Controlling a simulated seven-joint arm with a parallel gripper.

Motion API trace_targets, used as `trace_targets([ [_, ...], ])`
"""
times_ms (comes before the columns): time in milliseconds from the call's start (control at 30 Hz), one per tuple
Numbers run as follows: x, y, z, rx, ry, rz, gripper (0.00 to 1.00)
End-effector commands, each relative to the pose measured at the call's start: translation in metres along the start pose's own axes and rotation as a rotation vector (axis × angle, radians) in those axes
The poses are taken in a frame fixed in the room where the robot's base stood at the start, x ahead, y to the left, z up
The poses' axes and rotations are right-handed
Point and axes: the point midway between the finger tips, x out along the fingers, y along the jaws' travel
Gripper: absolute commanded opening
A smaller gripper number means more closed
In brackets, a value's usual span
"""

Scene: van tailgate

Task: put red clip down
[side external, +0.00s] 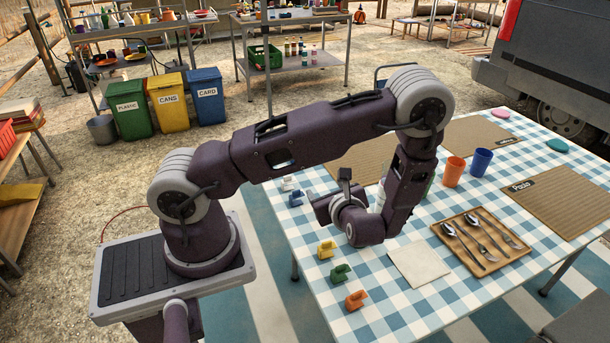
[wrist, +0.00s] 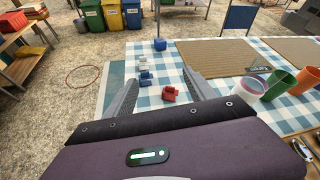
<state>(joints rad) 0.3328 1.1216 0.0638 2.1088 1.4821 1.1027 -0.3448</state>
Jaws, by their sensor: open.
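The red clip (wrist: 170,94) shows in the wrist view, where it appears to rest on the blue-and-white checked tablecloth (wrist: 145,101). My gripper (wrist: 161,77) is open, its two fingers spread apart with the clip seen between them. The fingers do not appear to touch the clip. In the side external view my wrist and arm hide the red clip, and my gripper's fingertips are not clear.
Yellow (side external: 326,249), green (side external: 341,273) and orange (side external: 356,299) clips line the table's near-left edge. Blue (side external: 295,198) and white (side external: 290,183) clips lie farther back. Cups, including an orange cup (side external: 453,171), stand right of my wrist. A cutlery tray (side external: 490,268) and napkin (side external: 420,262) lie in front.

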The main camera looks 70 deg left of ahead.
Motion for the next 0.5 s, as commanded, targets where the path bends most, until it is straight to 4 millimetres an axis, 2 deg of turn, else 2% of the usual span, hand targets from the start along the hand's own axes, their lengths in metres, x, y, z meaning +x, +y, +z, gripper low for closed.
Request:
trace_targets([
  [33,-0.014,-0.001,0.026,-0.118,0.014,0.062,0.64],
  [100,-0.037,0.008,0.059,-0.291,0.045,0.172,0.64],
  [200,-0.075,0.028,0.099,-0.557,0.132,0.337,0.64],
  [300,-0.121,0.050,0.127,-0.833,0.274,0.493,0.64],
  [500,-0.218,0.074,0.156,-1.318,0.683,0.699,0.64],
])
